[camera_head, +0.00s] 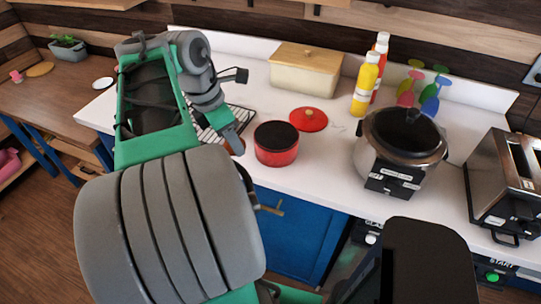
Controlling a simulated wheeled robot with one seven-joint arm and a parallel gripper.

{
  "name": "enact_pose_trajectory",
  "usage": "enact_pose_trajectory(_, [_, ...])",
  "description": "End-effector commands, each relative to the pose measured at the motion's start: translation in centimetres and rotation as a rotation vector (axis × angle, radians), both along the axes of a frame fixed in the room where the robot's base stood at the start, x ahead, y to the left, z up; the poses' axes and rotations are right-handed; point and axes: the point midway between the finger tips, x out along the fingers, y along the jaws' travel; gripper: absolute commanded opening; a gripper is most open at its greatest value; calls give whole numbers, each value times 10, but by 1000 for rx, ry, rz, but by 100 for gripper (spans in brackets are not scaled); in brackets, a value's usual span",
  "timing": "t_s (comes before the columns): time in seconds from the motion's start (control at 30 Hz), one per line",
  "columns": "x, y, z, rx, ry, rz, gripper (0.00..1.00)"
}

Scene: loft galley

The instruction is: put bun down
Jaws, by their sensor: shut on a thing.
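My gripper (234,139) is at the end of my arm, over the white counter just left of the red pot. It is shut on the bun (239,149), of which only a small orange-brown edge shows below the fingers. The rest of the bun is hidden behind my gripper and arm. I cannot tell whether the bun touches the counter or the rack beneath.
A red pot (277,152) stands right of my gripper, its red lid (309,119) behind it. A slow cooker (385,165), toaster (485,185), bread box (300,78) and yellow bottle (366,85) occupy the counter.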

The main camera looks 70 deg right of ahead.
Motion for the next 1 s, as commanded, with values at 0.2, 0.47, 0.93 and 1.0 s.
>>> enact_pose_trajectory(0.2, [-33,-14,-5,3,2,50,1])
enact_pose_trajectory(0.47, [-52,-79,-34,5,2,48,1])
enact_pose_trajectory(0.93, [-66,-133,-91,4,1,53,1])
enact_pose_trajectory(1.0, [-68,-139,-98,4,2,53,1])
